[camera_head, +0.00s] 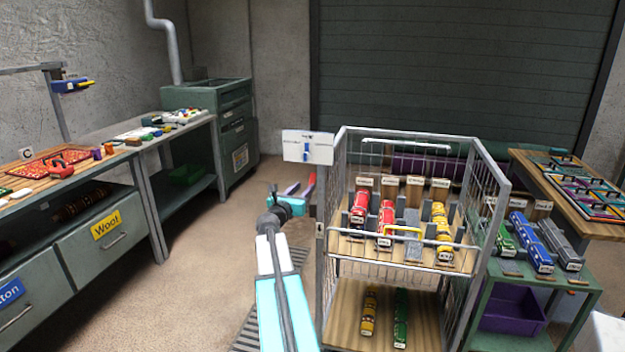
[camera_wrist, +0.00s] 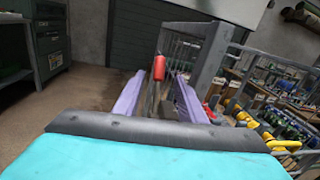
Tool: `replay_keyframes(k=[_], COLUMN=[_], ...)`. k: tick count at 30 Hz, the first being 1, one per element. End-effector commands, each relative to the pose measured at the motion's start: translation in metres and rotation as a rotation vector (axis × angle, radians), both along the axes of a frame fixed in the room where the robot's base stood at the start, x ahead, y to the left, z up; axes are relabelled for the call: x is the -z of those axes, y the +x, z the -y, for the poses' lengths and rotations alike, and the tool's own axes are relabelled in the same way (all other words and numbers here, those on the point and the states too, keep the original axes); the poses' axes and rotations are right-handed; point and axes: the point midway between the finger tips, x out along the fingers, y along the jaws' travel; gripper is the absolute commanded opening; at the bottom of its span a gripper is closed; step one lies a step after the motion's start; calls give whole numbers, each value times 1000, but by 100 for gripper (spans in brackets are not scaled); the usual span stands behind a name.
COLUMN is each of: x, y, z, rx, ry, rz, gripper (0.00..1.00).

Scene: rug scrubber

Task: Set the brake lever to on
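The brake lever shows in the wrist view as a red handle (camera_wrist: 159,68) on a thin stem, close to the cart's corner post. It stands nearly upright in that view; whether it is at on or off I cannot tell. My gripper (camera_wrist: 158,80) is open, with one lavender finger on each side of the lever's line of sight. Contact is not visible, and the lever's base is hidden. In the head view my gripper (camera_head: 300,188) is beside the cart's left side, and a small red piece near its fingers looks like the lever handle.
A workbench (camera_head: 150,195) stands left, a green side table (camera_head: 590,285) right. Open floor (camera_head: 205,255) lies left of my arm.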

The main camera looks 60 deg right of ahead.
Motion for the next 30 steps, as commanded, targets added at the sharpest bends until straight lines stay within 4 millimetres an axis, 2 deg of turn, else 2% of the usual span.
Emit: replay_keyframes(k=[21, 30], x=[0, 0], y=[13, 16], z=[72, 93], rx=[1, 0], ry=[0, 0], rz=[1, 0], gripper=[37, 37])
